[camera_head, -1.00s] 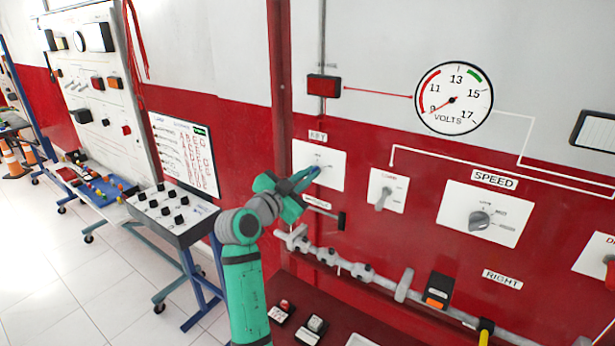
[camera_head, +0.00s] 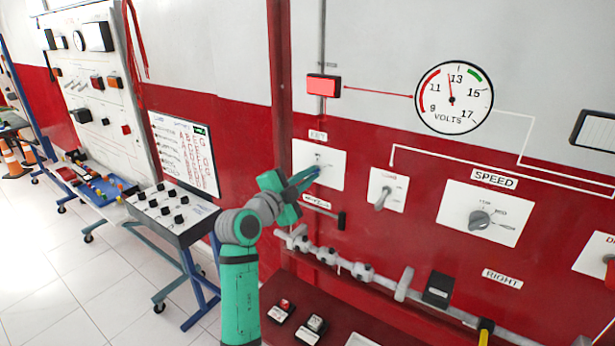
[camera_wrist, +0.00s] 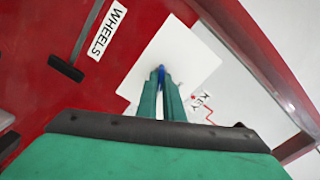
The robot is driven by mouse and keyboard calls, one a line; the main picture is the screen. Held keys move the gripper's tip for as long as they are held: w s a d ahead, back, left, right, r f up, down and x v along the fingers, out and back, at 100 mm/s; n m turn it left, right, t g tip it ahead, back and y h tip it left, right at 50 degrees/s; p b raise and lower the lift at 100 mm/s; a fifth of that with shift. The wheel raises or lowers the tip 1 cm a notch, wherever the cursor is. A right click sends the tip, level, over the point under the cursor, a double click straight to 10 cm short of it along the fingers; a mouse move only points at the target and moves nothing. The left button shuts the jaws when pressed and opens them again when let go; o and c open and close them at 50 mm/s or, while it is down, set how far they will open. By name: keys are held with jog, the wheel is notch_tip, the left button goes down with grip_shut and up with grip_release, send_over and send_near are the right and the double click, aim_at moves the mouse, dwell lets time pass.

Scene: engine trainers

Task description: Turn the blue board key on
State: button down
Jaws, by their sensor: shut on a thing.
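The blue board key (camera_wrist: 161,73) sits in a white plate (camera_head: 333,158) under the label KEY on the red board. My gripper (camera_head: 314,171) reaches the key from the left in the head view. In the wrist view my gripper (camera_wrist: 161,84) has its two green fingers closed around the blue key, against the white plate. The fingers hide most of the key, so its exact angle is hard to see. The red lamp (camera_head: 323,86) above is brightly lit. The volts gauge (camera_head: 454,97) needle points up, near 13.
A lever plate (camera_head: 400,188) and the SPEED dial plate (camera_head: 505,222) are to the right. A small black handle (camera_head: 341,220) and a grey pipe with clamps (camera_head: 362,270) run below. A wheeled stand with black knobs (camera_head: 150,222) stands at left, over open floor.

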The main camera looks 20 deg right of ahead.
jog(key=shift+d, duration=0.1)
jog(key=c, duration=1.9)
grip_release()
jog(key=v, duration=1.1)
